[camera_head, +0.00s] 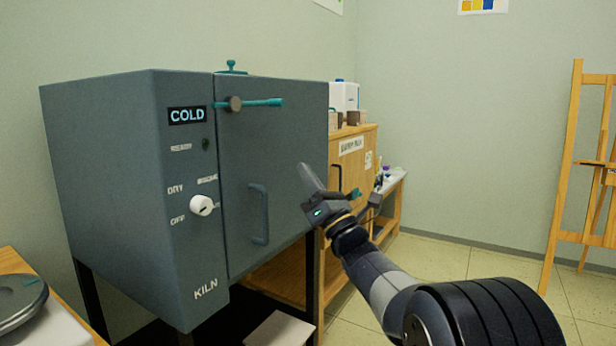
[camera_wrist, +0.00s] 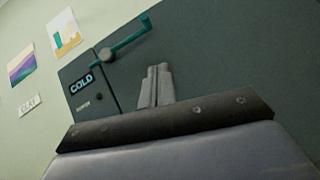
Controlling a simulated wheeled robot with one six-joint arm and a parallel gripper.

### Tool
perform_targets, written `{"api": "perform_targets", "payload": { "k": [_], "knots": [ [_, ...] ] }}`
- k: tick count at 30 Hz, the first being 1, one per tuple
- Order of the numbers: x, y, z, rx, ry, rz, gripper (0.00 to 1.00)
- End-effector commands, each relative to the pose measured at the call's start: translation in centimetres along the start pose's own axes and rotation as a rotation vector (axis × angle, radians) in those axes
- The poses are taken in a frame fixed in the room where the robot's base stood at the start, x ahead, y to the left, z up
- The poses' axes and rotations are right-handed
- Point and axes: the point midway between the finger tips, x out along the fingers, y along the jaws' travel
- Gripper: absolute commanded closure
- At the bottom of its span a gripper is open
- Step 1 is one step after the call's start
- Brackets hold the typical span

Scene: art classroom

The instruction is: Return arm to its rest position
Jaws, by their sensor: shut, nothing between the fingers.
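My gripper (camera_head: 312,178) is raised in front of the right part of the kiln door in the head view. In the wrist view my gripper's fingers (camera_wrist: 155,82) are together with nothing between them. My arm reaches up from the lower right. The grey kiln (camera_head: 110,180) stands at the left with its door (camera_head: 290,130) closed. Its display (camera_head: 187,115) reads COLD. A teal latch lever (camera_head: 262,102) lies across the door's top left; it also shows in the wrist view (camera_wrist: 132,40). The door handle (camera_head: 258,215) is left of my gripper. I cannot tell the exact gap to the door.
A wooden cabinet (camera_head: 352,160) stands behind the kiln. A wooden easel (camera_head: 562,180) is at the far right. A round grey wheel (camera_head: 18,300) sits at the lower left. The floor (camera_head: 440,258) between cabinet and easel is clear.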

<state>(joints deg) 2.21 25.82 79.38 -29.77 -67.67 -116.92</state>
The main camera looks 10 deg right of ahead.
Motion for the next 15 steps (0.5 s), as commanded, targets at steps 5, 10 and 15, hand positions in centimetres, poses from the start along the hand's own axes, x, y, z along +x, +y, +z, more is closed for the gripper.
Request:
{"api": "perform_targets", "payload": {
  "k": [5,10,15],
  "knots": [
    [0.0,0.0,0.0,0.0,0.0,0.0,1.0],
    [0.1,0.0,0.0,0.0,0.0,0.001,1.0],
    [1.3,0.1,-0.1,0.0,0.0,0.002,1.0]
  ]
}}
